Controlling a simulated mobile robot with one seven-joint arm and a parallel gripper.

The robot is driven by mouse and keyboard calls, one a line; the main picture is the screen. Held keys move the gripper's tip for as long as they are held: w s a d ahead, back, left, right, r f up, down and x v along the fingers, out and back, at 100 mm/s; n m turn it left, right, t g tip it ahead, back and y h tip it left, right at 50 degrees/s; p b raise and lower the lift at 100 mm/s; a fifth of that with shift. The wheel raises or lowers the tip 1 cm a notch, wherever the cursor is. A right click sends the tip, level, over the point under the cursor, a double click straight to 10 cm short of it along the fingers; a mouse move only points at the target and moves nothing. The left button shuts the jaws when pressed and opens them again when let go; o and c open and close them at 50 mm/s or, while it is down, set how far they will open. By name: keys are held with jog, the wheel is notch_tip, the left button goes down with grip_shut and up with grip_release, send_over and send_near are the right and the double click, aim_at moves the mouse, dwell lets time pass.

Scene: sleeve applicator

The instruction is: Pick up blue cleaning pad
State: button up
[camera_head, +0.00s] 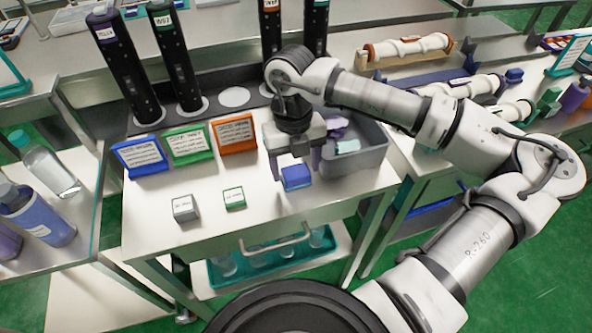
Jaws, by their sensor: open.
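The blue cleaning pad (297,180) is a small blue block with a lighter top. It sits on the white table, to the right of two smaller blocks. My gripper (295,169) points down over it with its jaws open. One finger shows at the left of the pad and the other at its right. I cannot tell whether the fingers touch the pad or how far down they reach beside it.
A grey bin (358,168) with cloths stands close right of my gripper. A grey block (185,208) and a green block (234,198) lie left. Blue (140,157), green (190,145) and orange (234,134) label stands are behind, before tall black cylinders. The table's front is clear.

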aim_at(296, 171)
jog(key=shift+s+f, duration=0.1)
jog(key=shift+f, duration=0.95)
jog(key=c, duration=0.8)
jog(key=shift+o, duration=0.2)
notch_tip(296, 171, up, 18)
jog(key=b, duration=0.2)
jog(key=o, duration=0.3)
jog(key=shift+c, duration=1)
